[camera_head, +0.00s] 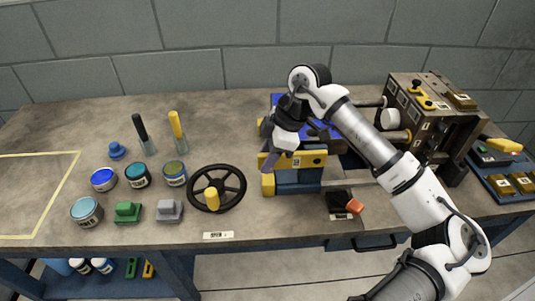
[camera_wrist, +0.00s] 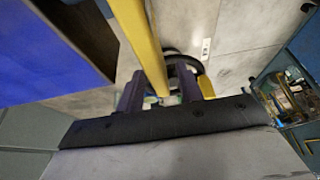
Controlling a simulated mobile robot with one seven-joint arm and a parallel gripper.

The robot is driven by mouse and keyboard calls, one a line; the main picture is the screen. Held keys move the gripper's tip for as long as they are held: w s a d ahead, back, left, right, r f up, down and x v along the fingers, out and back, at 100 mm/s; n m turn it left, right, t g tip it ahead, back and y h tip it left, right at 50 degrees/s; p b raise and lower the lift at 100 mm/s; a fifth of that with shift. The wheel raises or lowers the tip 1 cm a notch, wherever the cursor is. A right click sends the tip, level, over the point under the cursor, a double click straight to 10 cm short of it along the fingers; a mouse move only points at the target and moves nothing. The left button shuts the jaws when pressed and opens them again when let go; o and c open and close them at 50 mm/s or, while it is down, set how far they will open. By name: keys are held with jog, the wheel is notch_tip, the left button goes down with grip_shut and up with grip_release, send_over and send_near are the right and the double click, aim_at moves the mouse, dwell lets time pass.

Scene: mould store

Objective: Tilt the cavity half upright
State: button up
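I cannot tell for sure which part is the cavity half. A blue-topped block (camera_head: 328,131) stands mid-bench, partly hidden by my arm. A yellow bar (camera_head: 312,160) with dark holes runs along its front, above a blue support (camera_head: 297,182). My gripper (camera_head: 277,158) points down at the left end of this bar. In the wrist view, my gripper (camera_wrist: 158,92) has its two purple fingers apart. The yellow bar (camera_wrist: 143,45) runs between them, with a gap visible on its right side. The blue face (camera_wrist: 45,50) fills the upper left there.
A black handwheel (camera_head: 237,190) with a yellow knob stands left of the block. A dark mould stack (camera_head: 462,123) stands at the right. Jars, including a teal one (camera_head: 87,212), stand at the left. A black box with an orange part (camera_head: 355,206) lies near the front edge.

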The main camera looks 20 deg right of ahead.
grip_shut()
dwell(0.6)
